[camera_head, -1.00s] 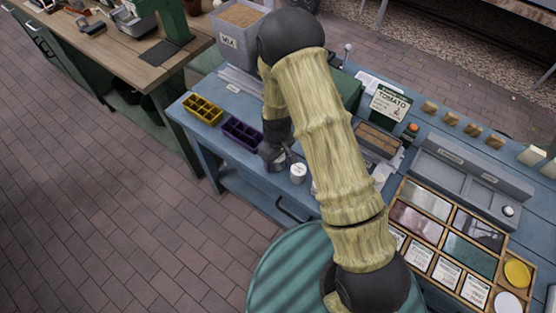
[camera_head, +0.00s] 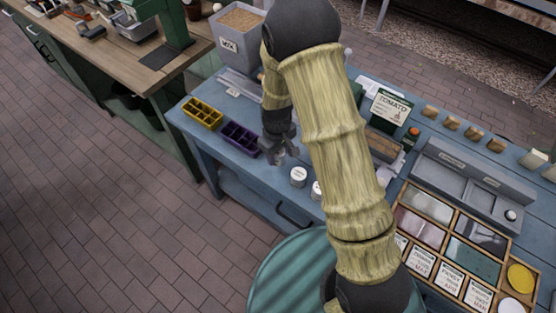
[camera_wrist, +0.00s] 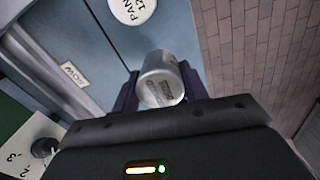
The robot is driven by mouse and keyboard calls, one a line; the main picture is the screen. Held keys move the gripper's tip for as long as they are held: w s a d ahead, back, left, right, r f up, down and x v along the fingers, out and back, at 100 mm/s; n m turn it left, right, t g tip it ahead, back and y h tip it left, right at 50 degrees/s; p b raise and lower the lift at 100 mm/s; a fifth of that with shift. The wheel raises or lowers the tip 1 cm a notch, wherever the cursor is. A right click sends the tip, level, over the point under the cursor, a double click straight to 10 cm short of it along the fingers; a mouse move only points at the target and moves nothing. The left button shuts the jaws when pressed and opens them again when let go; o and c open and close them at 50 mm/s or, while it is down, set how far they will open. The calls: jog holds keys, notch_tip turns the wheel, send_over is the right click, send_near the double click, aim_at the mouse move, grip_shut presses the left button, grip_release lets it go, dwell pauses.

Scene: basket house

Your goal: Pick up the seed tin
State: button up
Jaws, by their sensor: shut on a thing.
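A small silver tin (camera_wrist: 161,80) with a dark printed label sits between the two fingers of my gripper (camera_wrist: 160,88) in the wrist view. My gripper is shut on it, one finger on each side. In the head view my gripper (camera_head: 279,152) is over the front part of the blue bench, just right of the purple tray. The tin's end shows only dimly there, below the fingers. I cannot tell how far it is from the bench top.
Two white-lidded tins (camera_head: 298,176) (camera_head: 317,189) stand close to the right. Yellow (camera_head: 203,113) and purple (camera_head: 240,137) divided trays lie left. A MIX bin (camera_head: 236,42) and a TOMATO sign (camera_head: 390,106) stand behind. A divided seed box (camera_head: 458,222) is at right.

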jog(key=shift+r, duration=2.2)
jog(key=shift+d, duration=0.1)
